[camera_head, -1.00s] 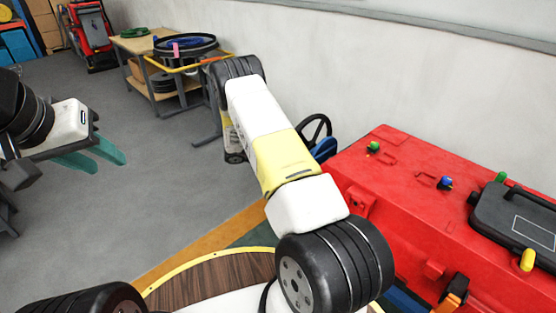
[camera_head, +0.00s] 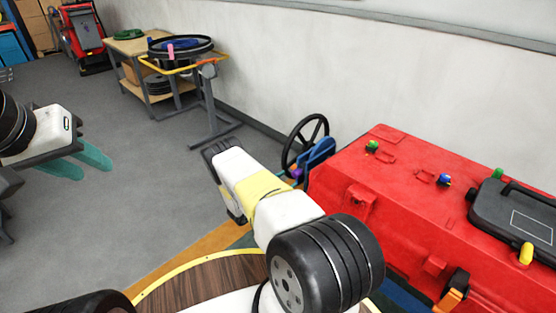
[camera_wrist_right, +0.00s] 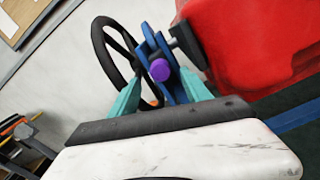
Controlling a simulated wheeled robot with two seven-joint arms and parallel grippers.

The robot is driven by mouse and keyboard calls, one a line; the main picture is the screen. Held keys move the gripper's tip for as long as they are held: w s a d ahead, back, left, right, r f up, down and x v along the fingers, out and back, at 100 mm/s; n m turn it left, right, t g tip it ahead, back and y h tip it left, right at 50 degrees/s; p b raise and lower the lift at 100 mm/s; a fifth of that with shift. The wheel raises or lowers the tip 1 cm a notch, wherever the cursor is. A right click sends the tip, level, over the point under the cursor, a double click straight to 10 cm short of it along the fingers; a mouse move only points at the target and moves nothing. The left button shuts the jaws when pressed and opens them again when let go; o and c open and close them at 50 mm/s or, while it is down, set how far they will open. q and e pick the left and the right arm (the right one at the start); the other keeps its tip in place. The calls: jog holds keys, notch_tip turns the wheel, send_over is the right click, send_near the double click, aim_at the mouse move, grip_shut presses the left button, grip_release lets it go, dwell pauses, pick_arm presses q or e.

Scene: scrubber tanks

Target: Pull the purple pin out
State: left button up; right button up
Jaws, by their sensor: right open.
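The purple pin (camera_wrist_right: 160,70) shows its round end in the right wrist view, set in a blue bracket (camera_wrist_right: 148,42) beside the red tank. In the head view the pin (camera_head: 297,173) is a small purple spot below the black handwheel. My right gripper (camera_wrist_right: 162,84) is open and empty, with one teal finger on each side of the pin in the wrist picture. I cannot tell whether the fingertips reach the pin. In the head view my right arm hides most of this gripper. My left gripper (camera_head: 92,165) is open and empty over the floor at left.
The red tank (camera_head: 400,215) fills the right, with green, blue and yellow knobs and a dark case (camera_head: 515,220) on top. The black handwheel (camera_head: 305,143) stands beside the bracket. A wooden cart (camera_head: 130,50) stands farther back. Grey floor is clear at left.

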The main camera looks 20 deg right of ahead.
aim_at(294, 175)
jog(key=x, duration=0.7)
jog(key=shift+d, duration=0.1)
grip_shut()
dwell(1.2)
